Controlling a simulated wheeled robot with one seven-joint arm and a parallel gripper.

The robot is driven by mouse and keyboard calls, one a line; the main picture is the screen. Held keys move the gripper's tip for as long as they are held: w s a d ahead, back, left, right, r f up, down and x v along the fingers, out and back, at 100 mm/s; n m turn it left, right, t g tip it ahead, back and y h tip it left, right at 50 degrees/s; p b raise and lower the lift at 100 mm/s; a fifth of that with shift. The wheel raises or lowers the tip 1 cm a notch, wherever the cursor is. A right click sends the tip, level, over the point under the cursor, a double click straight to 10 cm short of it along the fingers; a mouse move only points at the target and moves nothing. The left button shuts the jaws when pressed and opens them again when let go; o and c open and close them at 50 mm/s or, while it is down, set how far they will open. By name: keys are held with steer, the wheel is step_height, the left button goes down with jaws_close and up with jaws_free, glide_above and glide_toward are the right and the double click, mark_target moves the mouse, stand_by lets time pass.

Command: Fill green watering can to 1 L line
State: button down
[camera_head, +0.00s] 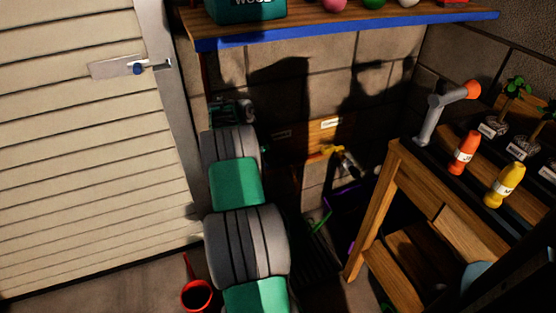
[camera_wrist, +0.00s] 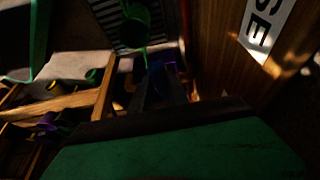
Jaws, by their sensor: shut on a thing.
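The green watering can (camera_head: 318,224) shows only in part, low beside the dark grate and right of my arm. In the wrist view a green round form, likely the can (camera_wrist: 138,25), stands over the slatted grate. Its water level and 1 L line cannot be made out. A tap with a yellow handle (camera_head: 331,150) is on the wall below a wooden board (camera_head: 325,130). My gripper (camera_wrist: 160,92) shows as dark shapes in the wrist view. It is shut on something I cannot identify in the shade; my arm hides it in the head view.
A wooden bench (camera_head: 372,225) with orange and yellow bottles and plants stands at the right. A purple container (camera_head: 346,205) sits beneath the tap area. A blue-edged shelf (camera_head: 340,30) hangs above. A red container (camera_head: 196,294) stands on the floor near the door.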

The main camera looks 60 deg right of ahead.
steer(key=c, duration=1.2)
jaws_free()
steer(key=shift+c, duration=0.2)
steer(key=p+v, duration=0.2)
steer(key=v, duration=0.5)
steer(key=shift+r, duration=0.35)
steer(key=shift+w+a, duration=0.15)
steer(key=shift+a, duration=0.05)
